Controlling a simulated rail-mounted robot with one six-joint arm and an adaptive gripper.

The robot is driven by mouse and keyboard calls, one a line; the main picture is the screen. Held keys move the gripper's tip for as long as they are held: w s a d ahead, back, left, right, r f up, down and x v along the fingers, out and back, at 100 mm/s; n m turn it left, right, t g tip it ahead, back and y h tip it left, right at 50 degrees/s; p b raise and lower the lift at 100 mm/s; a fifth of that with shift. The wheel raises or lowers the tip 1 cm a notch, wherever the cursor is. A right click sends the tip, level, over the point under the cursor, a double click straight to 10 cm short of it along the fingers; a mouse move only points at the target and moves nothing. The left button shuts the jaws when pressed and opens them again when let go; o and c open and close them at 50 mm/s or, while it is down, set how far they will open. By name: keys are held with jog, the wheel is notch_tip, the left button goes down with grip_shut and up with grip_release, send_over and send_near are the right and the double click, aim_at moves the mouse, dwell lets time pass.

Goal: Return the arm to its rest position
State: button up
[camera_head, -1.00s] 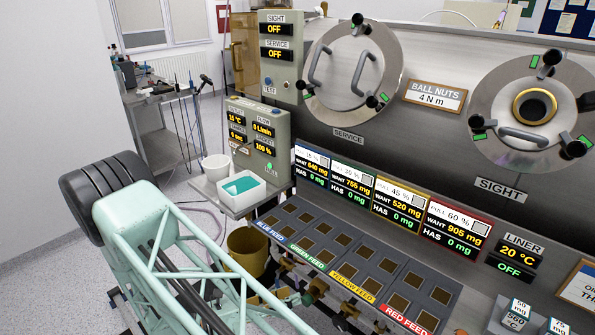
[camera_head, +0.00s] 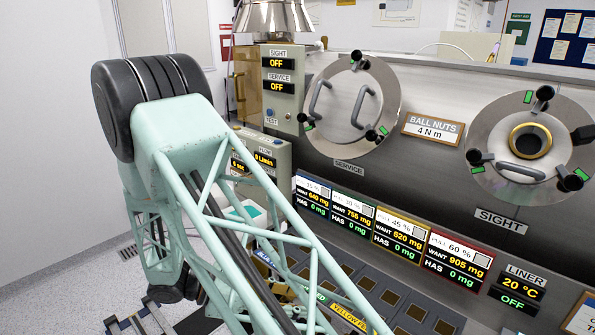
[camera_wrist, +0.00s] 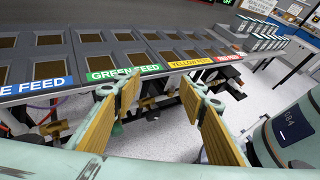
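My gripper (camera_wrist: 162,92) shows in the wrist view with its two tan-padded fingers spread apart and nothing between them. It is in front of the feed panel's front edge, level with the green feed label (camera_wrist: 125,73) and yellow feed label (camera_wrist: 194,61). In the head view my mint-green arm (camera_head: 180,135) stands raised on the left, its lattice link slanting down to the right across the picture. My gripper is out of the head view.
The feed trays (camera_head: 390,298) lie below a row of displays (camera_head: 397,236). The steel chamber wall with the service door (camera_head: 352,97) and sight port (camera_head: 528,140) stands behind. My arm partly hides the control box (camera_head: 270,150) and white tub. Clear floor (camera_head: 60,285) lies at the left.

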jog(key=s+d+r+m+g+y, duration=0.1)
jog(key=d+r+m+y, duration=0.15)
jog(key=r, duration=0.35)
jog(key=s+d+r+m+g+y+p, duration=0.1)
jog(key=d+r+m, duration=0.25)
jog(key=r, duration=0.35)
jog(key=s+d+r+m+g+y, duration=0.2)
jog(key=r+m, duration=0.2)
jog(key=r, duration=0.2)
jog(key=s+d+r+m+y+b, duration=0.1)
jog(key=s+d+r+m, duration=0.1)
jog(key=s+d+r, duration=0.3)
jog(key=s+d+r+m+y, duration=0.2)
jog(key=s+d+r, duration=0.15)
jog(key=d, duration=0.45)
jog(key=s+r+m+t+y+b, duration=0.1)
jog(key=s+r+m+t+y, duration=0.1)
jog(key=s, duration=0.7)
jog(key=s+r+m+t+y+b, duration=0.1)
jog(key=s+r+m+t+y, duration=0.1)
jog(key=s, duration=0.8)
jog(key=shift+s+d+r+m+t, duration=0.15)
jog(key=shift+d+r+m+t, duration=0.2)
jog(key=shift+r+m+t, duration=1.1)
